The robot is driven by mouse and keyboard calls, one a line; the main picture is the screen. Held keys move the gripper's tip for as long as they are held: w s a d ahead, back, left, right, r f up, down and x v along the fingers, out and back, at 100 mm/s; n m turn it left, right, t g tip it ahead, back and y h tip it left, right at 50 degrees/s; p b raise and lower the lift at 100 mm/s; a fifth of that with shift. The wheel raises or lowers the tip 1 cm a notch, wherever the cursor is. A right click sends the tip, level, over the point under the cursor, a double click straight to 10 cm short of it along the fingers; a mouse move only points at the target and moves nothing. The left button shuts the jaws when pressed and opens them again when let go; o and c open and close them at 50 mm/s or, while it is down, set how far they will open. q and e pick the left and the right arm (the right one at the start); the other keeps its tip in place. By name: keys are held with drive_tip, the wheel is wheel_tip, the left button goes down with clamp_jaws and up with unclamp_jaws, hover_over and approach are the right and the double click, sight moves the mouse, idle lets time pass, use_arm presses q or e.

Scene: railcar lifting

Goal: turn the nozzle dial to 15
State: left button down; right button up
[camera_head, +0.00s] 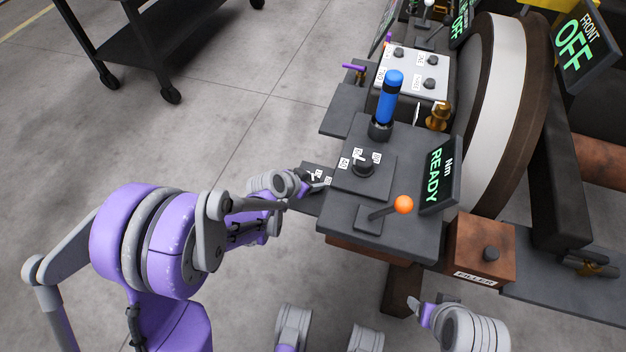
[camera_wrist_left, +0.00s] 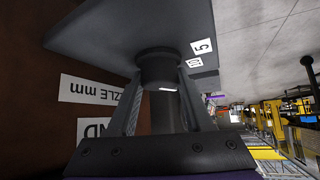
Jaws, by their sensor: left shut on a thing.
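The nozzle dial (camera_wrist_left: 158,68) is a dark round knob under a grey plate (camera_wrist_left: 100,35) in the left wrist view. Its label (camera_wrist_left: 92,90) appears upside down, reading "...ZZLE mm" in part. White tags "5" (camera_wrist_left: 203,46) and "10" (camera_wrist_left: 194,62) show beside the knob; other numbers are hidden. A short white mark shows on the dial. My left gripper (camera_wrist_left: 160,90) is shut on the dial, one finger on each side. In the head view, my left gripper (camera_head: 317,186) is at the small plate left of the console, mostly covering the dial. My right gripper (camera_head: 420,308) is at the lower right, away from it.
The console (camera_head: 345,215) carries another labelled dial (camera_head: 363,165), a blue-handled lever (camera_head: 390,90), an orange-knobbed lever (camera_head: 402,204) and a "READY" display (camera_head: 440,175). A brown filler box (camera_head: 485,245) stands to the right. A black cart (camera_head: 140,45) is at upper left; the floor between is clear.

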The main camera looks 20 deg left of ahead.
use_arm(q)
drive_tip(key=m+g+h, duration=0.1)
drive_tip(key=m, duration=0.1)
drive_tip(key=m+g+h+p, duration=0.1)
drive_tip(key=m+h, duration=0.1)
drive_tip(key=m, duration=0.1)
drive_tip(key=shift+m+g, duration=0.3)
drive_tip(key=shift+g, duration=0.1)
drive_tip(key=shift+h, duration=0.3)
drive_tip(key=shift+c, duration=1.5)
unclamp_jaws()
drive_tip(key=p+v, duration=0.3)
drive_tip(key=v, duration=0.7)
drive_tip(key=shift+a+r, duration=0.2)
drive_tip(key=shift+r, duration=0.15)
drive_tip(key=shift+s, duration=0.1)
